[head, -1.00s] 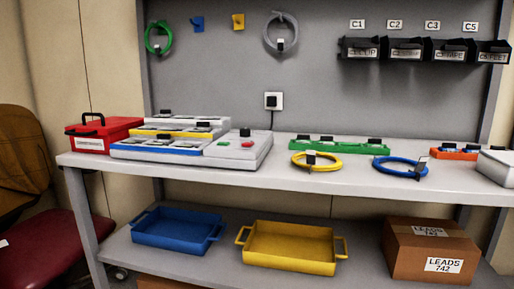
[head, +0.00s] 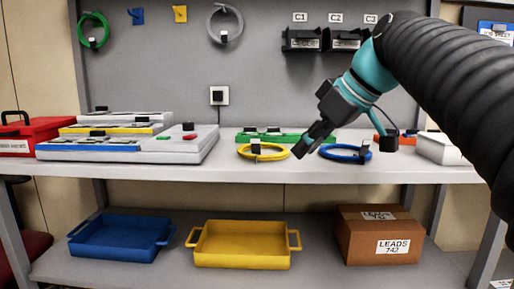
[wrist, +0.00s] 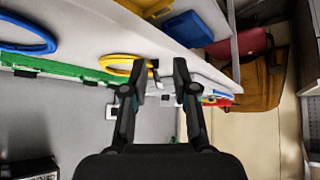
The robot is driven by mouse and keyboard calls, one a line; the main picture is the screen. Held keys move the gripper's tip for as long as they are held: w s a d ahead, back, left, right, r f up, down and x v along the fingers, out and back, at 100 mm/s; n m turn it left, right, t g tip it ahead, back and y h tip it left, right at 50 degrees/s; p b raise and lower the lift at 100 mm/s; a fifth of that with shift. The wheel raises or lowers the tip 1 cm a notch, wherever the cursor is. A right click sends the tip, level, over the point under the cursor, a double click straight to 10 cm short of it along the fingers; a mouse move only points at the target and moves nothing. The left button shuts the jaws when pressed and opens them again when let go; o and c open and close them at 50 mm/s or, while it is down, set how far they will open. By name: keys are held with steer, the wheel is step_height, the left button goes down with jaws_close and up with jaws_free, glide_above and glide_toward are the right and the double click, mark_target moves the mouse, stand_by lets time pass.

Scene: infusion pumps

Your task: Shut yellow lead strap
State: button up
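The yellow lead (head: 279,154) lies coiled on the bench top in front of the green rack. The yellow lead also shows in the wrist view (wrist: 117,58), just beyond my fingers. My gripper (head: 304,150) is in the gap between the yellow and blue coils in the head picture, apart from the yellow lead as far as I can tell. In the wrist view my gripper (wrist: 152,82) has its two fingers spread with nothing between them.
A blue lead (head: 340,153) lies just right of my gripper. The green rack (head: 302,138) is behind the coils, and a grey pump unit (head: 190,147) stands to the left. A white box (head: 436,148) is at the right. Blue and yellow trays (head: 240,262) and a cardboard box are below.

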mark_target(255, 141)
steer(key=w+a+r+n+y+b, duration=0.1)
steer(key=w+r+n+y, duration=0.1)
steer(key=w+r+n, duration=0.35)
steer(key=shift+n+g, duration=0.3)
steer(key=shift+n, duration=0.35)
steer(key=b+x, duration=0.1)
steer(key=x, duration=0.3)
steer(key=a+b+x, duration=0.1)
steer(key=x, duration=0.3)
steer(key=s+r+b+x, duration=0.1)
steer(key=x, duration=0.3)
steer(key=shift+w+a+f+b, duration=0.1)
steer(key=shift+a+b, duration=0.25)
jaws_close()
